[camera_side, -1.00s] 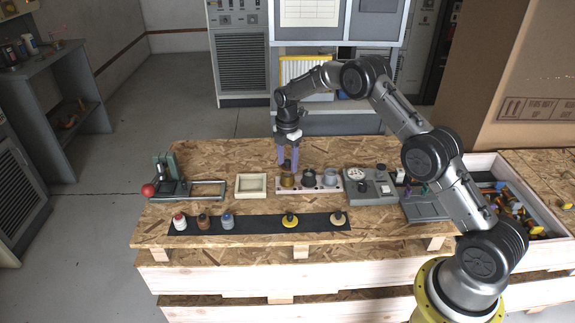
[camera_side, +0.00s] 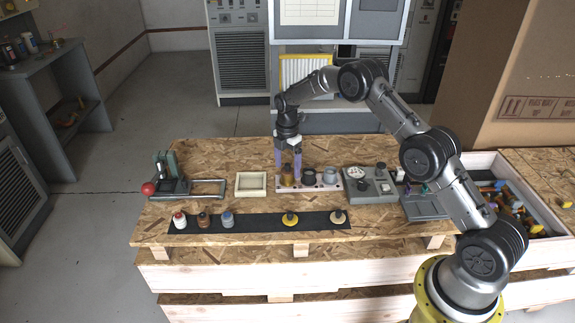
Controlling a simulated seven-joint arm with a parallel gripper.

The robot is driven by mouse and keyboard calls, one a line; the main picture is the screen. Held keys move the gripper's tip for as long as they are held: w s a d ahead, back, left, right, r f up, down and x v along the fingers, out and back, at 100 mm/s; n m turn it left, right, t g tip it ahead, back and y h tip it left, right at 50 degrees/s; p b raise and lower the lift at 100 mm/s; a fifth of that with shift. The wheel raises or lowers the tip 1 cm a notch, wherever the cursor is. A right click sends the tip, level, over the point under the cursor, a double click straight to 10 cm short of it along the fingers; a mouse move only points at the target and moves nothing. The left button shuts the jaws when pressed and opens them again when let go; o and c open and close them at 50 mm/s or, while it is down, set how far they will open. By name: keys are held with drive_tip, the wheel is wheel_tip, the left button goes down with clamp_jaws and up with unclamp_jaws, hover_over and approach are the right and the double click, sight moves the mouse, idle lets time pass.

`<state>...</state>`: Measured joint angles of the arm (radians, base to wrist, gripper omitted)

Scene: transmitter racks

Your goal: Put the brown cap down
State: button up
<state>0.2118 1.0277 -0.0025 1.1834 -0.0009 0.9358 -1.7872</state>
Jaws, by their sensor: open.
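The brown cap (camera_side: 287,169) appears to sit on top of the brass-coloured cup (camera_side: 287,181) at the left end of the white rack. The two show as one tall brownish shape, so the seam between them is hard to make out. My gripper (camera_side: 288,166) points down over it, with its lavender fingers apart on either side of the cap. The jaws are open. A dark cup (camera_side: 309,178) and a grey cup (camera_side: 329,176) stand to the right in the same rack (camera_side: 319,187).
A cream square tray (camera_side: 251,195) lies left of the rack, and a lever press (camera_side: 170,180) stands farther left. A grey gauge box (camera_side: 371,187) is close on the right. A dark strip (camera_side: 258,223) with several small capped bottles runs along the front.

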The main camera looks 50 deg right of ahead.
sight(287, 164)
drive_tip(key=s+a+r+m+t, duration=0.1)
drive_tip(key=s+a+r+m, duration=0.15)
drive_tip(key=r, duration=0.95)
drive_tip(key=s+a+r+m, duration=0.1)
drive_tip(key=s+r, duration=0.3)
drive_tip(key=r, duration=0.7)
drive_tip(key=s+a+r+m+t, duration=0.2)
drive_tip(key=s+a+r+m, duration=0.3)
drive_tip(key=s+r, duration=0.5)
drive_tip(key=s+a+f+m+t, duration=0.1)
drive_tip(key=s+m, duration=0.2)
drive_tip(key=s, duration=0.5)
drive_tip(key=s+a+f+m, duration=0.1)
drive_tip(key=s+f+m, duration=0.1)
drive_tip(key=s, duration=0.6)
drive_tip(key=s+a+f+m+t, duration=0.1)
drive_tip(key=s+m, duration=0.3)
drive_tip(key=s, duration=0.4)
drive_tip(key=shift+a+f+t, duration=0.3)
drive_tip(key=shift+a+f, duration=0.05)
drive_tip(key=shift+f, duration=0.4)
drive_tip(key=shift+m, duration=0.25)
